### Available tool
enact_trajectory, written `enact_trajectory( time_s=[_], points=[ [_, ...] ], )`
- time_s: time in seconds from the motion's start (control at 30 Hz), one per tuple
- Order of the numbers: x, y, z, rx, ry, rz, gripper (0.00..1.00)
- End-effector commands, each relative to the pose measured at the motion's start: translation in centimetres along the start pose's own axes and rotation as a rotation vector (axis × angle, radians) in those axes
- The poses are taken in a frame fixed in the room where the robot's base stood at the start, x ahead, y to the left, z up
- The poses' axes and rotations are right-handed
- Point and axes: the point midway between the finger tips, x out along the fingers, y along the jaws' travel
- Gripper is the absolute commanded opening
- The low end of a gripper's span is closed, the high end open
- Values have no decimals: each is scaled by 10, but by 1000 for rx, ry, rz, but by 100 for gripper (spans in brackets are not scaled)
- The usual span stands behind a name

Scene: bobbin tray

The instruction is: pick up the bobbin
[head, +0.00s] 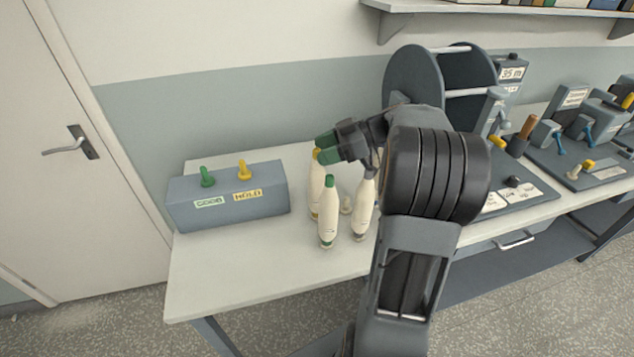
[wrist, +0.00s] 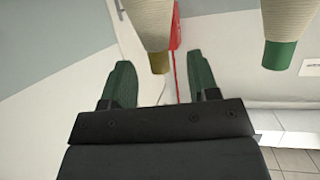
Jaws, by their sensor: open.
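Three cream bobbins stand upright together on the table in the head view: a yellow-topped one (head: 316,190), a green-topped one (head: 328,215) in front, and a grey-topped one (head: 362,208) to the right. My gripper (head: 325,156) is open with green fingertips, level with the bobbin tops and close to the yellow top. In the wrist view my gripper (wrist: 160,78) is empty. There the yellow-ended bobbin (wrist: 152,25) is above the gap between the fingers, and the green-ended bobbin (wrist: 290,22) is off to the right. Contact with either is not visible.
A grey box (head: 230,205) labelled GOOD and HOLD, with green and yellow pegs, stands at the left. A large dark reel (head: 413,75) stands behind my arm. The table's front left (head: 235,270) is clear.

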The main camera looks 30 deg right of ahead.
Motion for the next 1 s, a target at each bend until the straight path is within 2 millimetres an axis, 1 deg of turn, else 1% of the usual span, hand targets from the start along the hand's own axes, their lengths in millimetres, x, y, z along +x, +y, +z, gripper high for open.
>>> enact_trajectory(
  time_s=[0.03, 0.1, 0.27, 0.4, 0.6, 1.0],
  points=[
    [8, -1, -5, 1, 1, -6, 55],
    [18, 0, -6, 2, 1, -6, 55],
    [35, 0, -4, 1, 1, -5, 55],
    [40, 0, -2, 1, 0, -3, 55],
    [40, 0, -2, 0, 0, -2, 55],
    [40, 0, -2, 0, 0, -3, 16]
  ],
)
